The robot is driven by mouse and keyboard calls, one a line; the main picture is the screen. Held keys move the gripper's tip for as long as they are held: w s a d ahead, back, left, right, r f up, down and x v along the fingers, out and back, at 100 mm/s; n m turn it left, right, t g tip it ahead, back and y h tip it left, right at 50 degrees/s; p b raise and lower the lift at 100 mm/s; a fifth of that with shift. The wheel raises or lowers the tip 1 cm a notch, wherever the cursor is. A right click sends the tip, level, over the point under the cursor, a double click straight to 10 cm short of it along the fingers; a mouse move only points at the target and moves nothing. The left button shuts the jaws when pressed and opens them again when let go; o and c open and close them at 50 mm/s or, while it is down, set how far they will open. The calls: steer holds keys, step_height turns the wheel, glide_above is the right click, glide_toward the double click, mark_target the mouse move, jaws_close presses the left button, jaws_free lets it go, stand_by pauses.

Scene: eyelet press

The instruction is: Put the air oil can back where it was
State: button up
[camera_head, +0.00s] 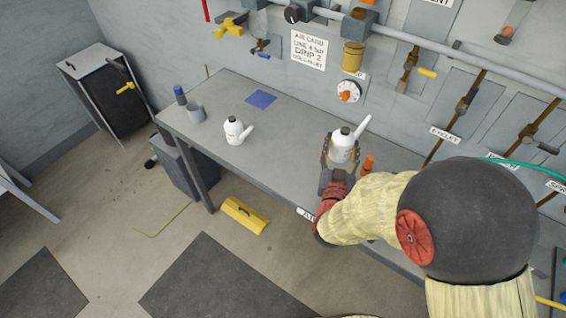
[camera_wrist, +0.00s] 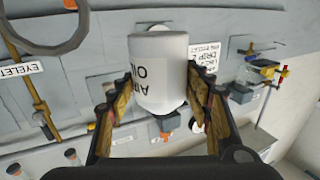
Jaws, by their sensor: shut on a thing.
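My gripper (camera_head: 341,158) is shut on a white oil can (camera_head: 342,146) with a spout pointing up and right. The can is near the right part of the grey bench (camera_head: 290,140); I cannot tell whether it touches the bench top. In the wrist view the can (camera_wrist: 158,75) sits between the two fingers, and its label, upside down there, reads "AIR OIL".
A blue square (camera_head: 261,99), a grey cup (camera_head: 195,113) and a blue-capped item (camera_head: 180,95) are at the bench's left. An orange item (camera_head: 368,164) is just right of my gripper. Pipes and valves line the wall behind. The bench between the two cans is clear.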

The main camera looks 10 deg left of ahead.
steer(key=s+a+n+g+y+b, duration=0.1)
steer(key=s+a+n+y, duration=0.1)
steer(key=s+a+y, duration=0.35)
steer(key=s+a+n+y, duration=0.25)
steer(key=s+a, duration=0.35)
steer(key=a, duration=0.5)
steer(key=shift+h, duration=0.3)
steer(key=w+a+f+b, duration=0.1)
steer(key=w+f, duration=0.1)
steer(key=w, duration=0.2)
steer(key=w+a+f+b, duration=0.1)
steer(key=w+f+b, duration=0.1)
steer(key=w+f, duration=0.1)
steer(key=w+a+f+b, duration=0.1)
steer(key=w+f, duration=0.2)
steer(key=w, duration=0.3)
steer(key=shift+a+f, duration=0.15)
steer(key=shift+f, duration=0.05)
steer(key=shift+w+a+f+b, duration=0.1)
steer(key=shift+w+f+b, duration=0.2)
steer(key=shift+f, duration=0.1)
steer(key=shift+f+b, duration=0.55)
steer(key=shift+f, duration=0.85)
steer(key=shift+f, duration=0.15)
steer(key=o, duration=1.2)
